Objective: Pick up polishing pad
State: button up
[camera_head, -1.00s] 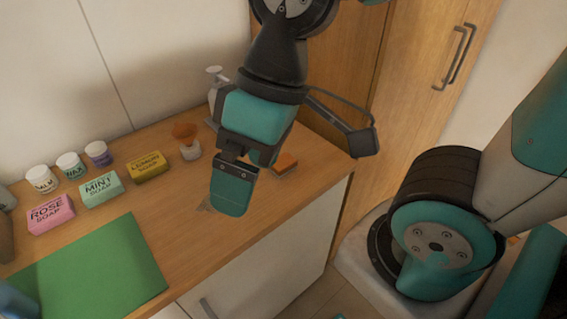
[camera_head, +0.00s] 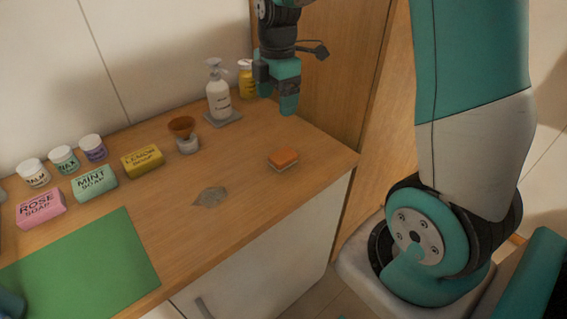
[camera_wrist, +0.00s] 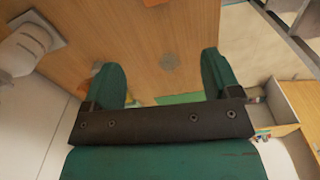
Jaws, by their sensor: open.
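A small block with an orange top and pale underside (camera_head: 283,158), which looks like the polishing pad, lies on the wooden counter (camera_head: 240,225) near its right front edge. A bit of orange at the top edge of the wrist view (camera_wrist: 155,3) seems to be the same block. My gripper (camera_head: 279,84) is above the counter's back right, up and behind the block and apart from it. In the wrist view its two teal fingers (camera_wrist: 163,75) are spread wide with nothing between them.
A pump bottle (camera_head: 218,92) on a grey base and a yellow jar (camera_head: 246,79) stand behind. A brown-topped holder (camera_head: 186,136), lemon soap (camera_head: 142,161), mint soap (camera_head: 94,184), rose soap (camera_head: 41,209) and green mat (camera_head: 85,265) are left. A grey patch (camera_head: 211,196) lies left of the block.

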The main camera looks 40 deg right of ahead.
jog(key=w+d+f+n, duration=0.1)
jog(key=d+f, duration=0.1)
jog(key=d, duration=0.1)
jog(key=p, duration=0.2)
send_over(283, 154)
notch_tip(283, 154, down, 11)
jog(key=shift+d+r, duration=0.1)
jog(key=shift+r, duration=0.05)
jog(key=shift+f+p, duration=0.95)
jog(key=shift+f, duration=2.15)
jog(key=c, duration=1.1)
jog(key=shift+r, duration=0.1)
notch_tip(283, 154, up, 20)
jog(key=b, duration=0.2)
jog(key=shift+b, duration=0.4)
